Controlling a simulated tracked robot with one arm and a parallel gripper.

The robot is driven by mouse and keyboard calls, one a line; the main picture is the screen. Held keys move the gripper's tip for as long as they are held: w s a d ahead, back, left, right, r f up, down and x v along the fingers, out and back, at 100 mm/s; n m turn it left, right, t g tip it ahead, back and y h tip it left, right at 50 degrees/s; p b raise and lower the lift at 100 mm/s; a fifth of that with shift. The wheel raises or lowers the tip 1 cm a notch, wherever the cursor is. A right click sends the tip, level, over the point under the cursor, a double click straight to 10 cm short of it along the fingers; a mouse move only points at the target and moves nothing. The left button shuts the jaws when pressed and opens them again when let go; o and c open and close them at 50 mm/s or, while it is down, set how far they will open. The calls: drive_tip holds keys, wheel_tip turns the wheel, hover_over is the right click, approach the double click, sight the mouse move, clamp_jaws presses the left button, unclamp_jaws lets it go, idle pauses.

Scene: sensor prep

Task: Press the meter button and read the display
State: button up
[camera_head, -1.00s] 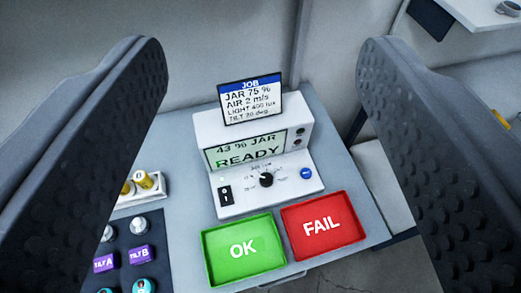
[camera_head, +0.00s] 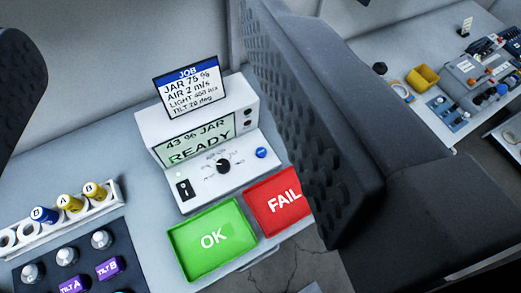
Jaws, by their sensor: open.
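The white meter (camera_head: 222,150) stands on the grey bench. Its green display (camera_head: 195,141) reads "43 % JAR READY". Its sloped front has a black dial (camera_head: 223,166), a round blue button (camera_head: 261,153) at the right and a black rocker switch (camera_head: 185,190) at the left. A job card (camera_head: 190,87) on top reads JAR 75 %, AIR 2 m/s, LIGHT 400 lux, TILT 20 deg; the smaller lines are less sharp. My gripper (camera_head: 165,130) is open and empty, its fingers at the left edge and right of the meter in the picture. Nothing touches the button.
A green OK tray (camera_head: 222,257) and a red FAIL tray (camera_head: 268,208), partly hidden by my right finger, lie before the meter. At left are a white rack (camera_head: 105,207) with blue and yellow vials and a dark holder (camera_head: 48,258). Another bench (camera_head: 395,45) with a yellow bin (camera_head: 422,78) stands at right.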

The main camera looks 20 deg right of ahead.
clamp_jaws()
idle(1.8)
